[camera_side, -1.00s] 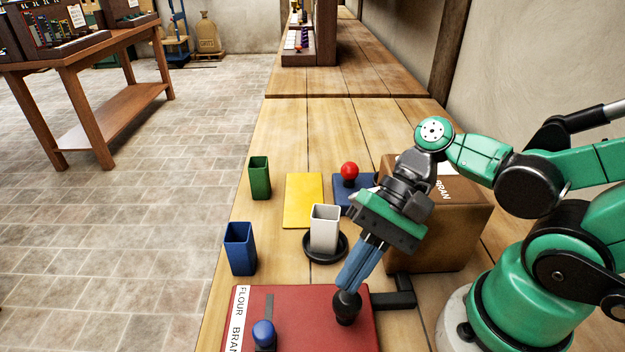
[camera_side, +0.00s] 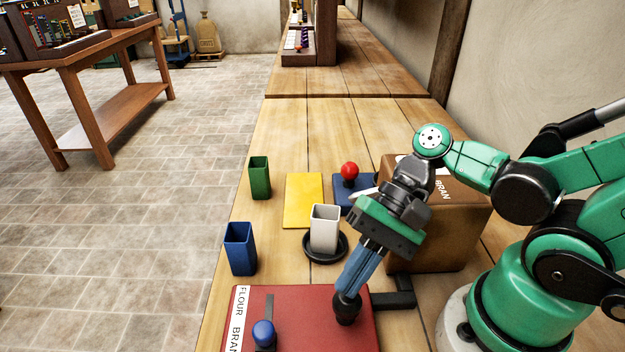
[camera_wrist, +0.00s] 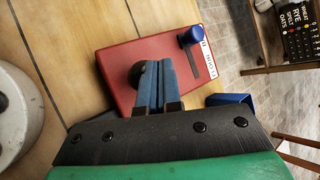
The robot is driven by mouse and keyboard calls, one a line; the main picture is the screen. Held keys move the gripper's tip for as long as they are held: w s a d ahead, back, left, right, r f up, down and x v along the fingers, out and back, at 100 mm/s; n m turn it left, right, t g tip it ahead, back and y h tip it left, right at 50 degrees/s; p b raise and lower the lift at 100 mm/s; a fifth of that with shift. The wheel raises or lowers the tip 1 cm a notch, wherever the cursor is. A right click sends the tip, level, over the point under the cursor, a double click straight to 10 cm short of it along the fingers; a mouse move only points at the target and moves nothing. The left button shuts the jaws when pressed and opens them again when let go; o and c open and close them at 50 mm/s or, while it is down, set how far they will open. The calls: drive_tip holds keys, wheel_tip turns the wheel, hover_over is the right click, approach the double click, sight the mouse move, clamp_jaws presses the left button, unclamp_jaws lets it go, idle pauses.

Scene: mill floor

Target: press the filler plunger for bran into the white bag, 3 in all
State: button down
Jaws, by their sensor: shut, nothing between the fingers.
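The white bag (camera_side: 324,229) stands open and upright on a round black dish (camera_side: 342,250). The red filler box (camera_side: 300,305) is at the front, with a label reading FLOUR and BRAN (camera_side: 238,318). A black plunger knob (camera_side: 346,308) is on its right part, and a blue-topped lever (camera_side: 264,335) is near the label. My gripper (camera_side: 350,285) is shut and empty, its blue fingertips down at the black knob; the wrist view shows the fingers (camera_wrist: 157,85) beside or over the knob (camera_wrist: 136,74). I cannot tell whether they touch it.
A blue bag (camera_side: 240,249) and a green bag (camera_side: 259,178) stand along the left table edge. A yellow mat (camera_side: 303,201) lies behind the white bag. A red-knobbed blue device (camera_side: 349,173) and a cardboard box marked BRAN (camera_side: 450,225) stand behind my gripper.

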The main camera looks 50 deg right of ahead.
drive_tip(key=shift+s+f, duration=0.1)
drive_tip(key=shift+f, duration=0.9)
idle(1.0)
drive_tip(key=shift+r, duration=2.5)
idle(0.9)
drive_tip(key=shift+r, duration=0.15)
wheel_tip(320, 180, up, 6)
drive_tip(key=shift+r, duration=0.2)
idle(0.4)
drive_tip(key=shift+f, duration=4.4)
